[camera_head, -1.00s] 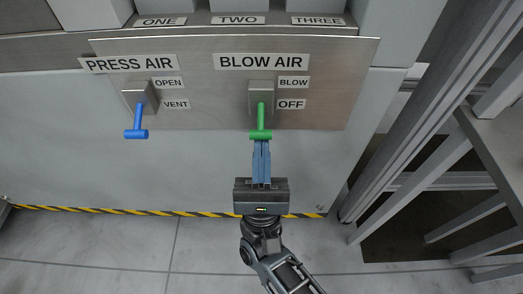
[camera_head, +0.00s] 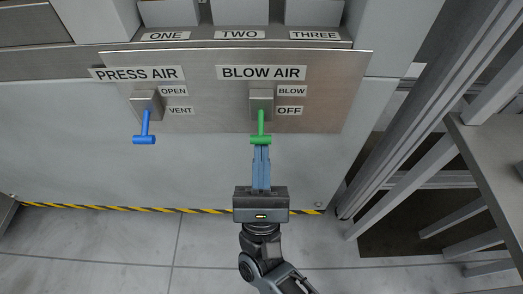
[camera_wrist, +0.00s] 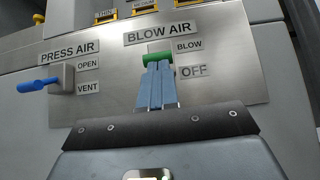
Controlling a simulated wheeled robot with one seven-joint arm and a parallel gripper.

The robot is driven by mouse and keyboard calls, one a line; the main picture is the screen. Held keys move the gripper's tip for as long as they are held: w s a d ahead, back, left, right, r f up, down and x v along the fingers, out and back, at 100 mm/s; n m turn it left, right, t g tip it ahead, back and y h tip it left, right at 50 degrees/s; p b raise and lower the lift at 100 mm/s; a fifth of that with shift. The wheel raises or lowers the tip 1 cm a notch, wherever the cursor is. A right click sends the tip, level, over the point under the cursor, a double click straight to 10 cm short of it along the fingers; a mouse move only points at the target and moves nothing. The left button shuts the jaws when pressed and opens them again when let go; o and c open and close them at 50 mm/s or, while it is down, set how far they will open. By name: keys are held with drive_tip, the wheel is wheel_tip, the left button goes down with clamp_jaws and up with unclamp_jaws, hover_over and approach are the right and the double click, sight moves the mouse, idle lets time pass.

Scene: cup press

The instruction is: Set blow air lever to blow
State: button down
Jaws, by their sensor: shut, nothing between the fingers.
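The green blow air lever (camera_head: 261,127) comes out of a grey block under the BLOW AIR label and hangs down toward OFF. Its green crossbar also shows in the wrist view (camera_wrist: 158,58). My gripper (camera_head: 261,149) is shut and empty, with its blue fingers together. The fingertips are right at the crossbar, just below it in the head view; I cannot tell whether they touch. In the wrist view the fingers (camera_wrist: 157,66) hide the lever's lower part. The BLOW label (camera_head: 291,91) is above the OFF label (camera_head: 289,111).
The blue press air lever (camera_head: 145,127) is left of the green one, pointing down near VENT. The metal panel (camera_head: 205,110) carries both levers. A grey frame stand (camera_head: 420,180) is at the right. The floor in front is clear.

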wheel_tip(320, 180, up, 6)
drive_tip(key=s+g+p, duration=0.1)
drive_tip(key=g+p, duration=0.6)
drive_tip(key=p, duration=0.5)
drive_tip(key=shift+s, duration=0.35)
drive_tip(key=shift+r+p, duration=0.2)
drive_tip(key=shift+p, duration=0.15)
